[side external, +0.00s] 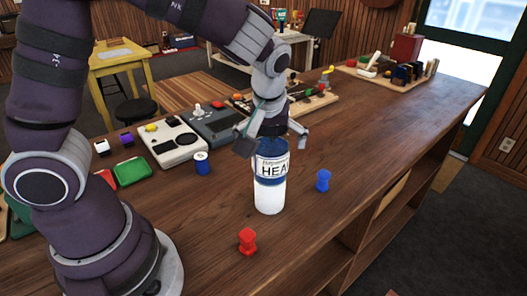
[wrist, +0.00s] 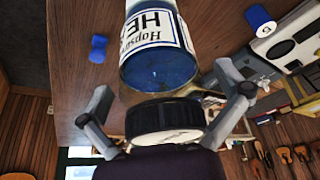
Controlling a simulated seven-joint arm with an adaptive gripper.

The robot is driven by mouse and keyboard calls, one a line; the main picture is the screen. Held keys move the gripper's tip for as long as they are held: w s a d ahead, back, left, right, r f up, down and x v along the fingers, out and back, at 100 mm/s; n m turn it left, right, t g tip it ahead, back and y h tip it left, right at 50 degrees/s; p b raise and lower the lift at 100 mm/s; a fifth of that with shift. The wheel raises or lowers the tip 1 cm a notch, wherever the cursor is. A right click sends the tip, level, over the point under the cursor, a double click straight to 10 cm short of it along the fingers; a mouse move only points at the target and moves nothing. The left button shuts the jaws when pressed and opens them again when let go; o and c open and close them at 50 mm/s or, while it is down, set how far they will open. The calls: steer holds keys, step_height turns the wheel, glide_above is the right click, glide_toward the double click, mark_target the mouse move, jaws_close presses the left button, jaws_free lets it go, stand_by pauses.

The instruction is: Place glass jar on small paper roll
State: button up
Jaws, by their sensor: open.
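The glass jar (side external: 271,168) has blue contents, a dark lid and a white label with black letters. It stands upright on a white cylinder (side external: 270,197), which looks like the small paper roll, on the wooden counter. In the wrist view the jar (wrist: 158,45) shows its label and blue contents, with the black lid (wrist: 166,117) closest to me. My gripper (side external: 273,141) is open above the jar, with its fingers apart on either side of the lid. Both fingers show in the wrist view (wrist: 168,108). The roll is mostly hidden behind the jar there.
A red figure-shaped piece (side external: 247,242) stands in front of the roll, and a blue one (side external: 323,181) to its right. A blue-and-white can (side external: 202,163) stands behind left. Devices (side external: 172,143) and small trays line the counter's back.

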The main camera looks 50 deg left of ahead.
steer(key=v, duration=1.2)
steer(key=s+a+m+t+h, duration=0.1)
steer(key=s+a+m, duration=0.3)
steer(key=a+m, duration=0.1)
steer(key=s+d+f+m+t+h, duration=0.1)
steer(key=s+f+m+h, duration=0.1)
steer(key=s+f+m, duration=0.1)
steer(key=shift+s+d+f+m, duration=0.3)
steer(key=shift+s+m, duration=0.2)
steer(key=shift+s, duration=0.55)
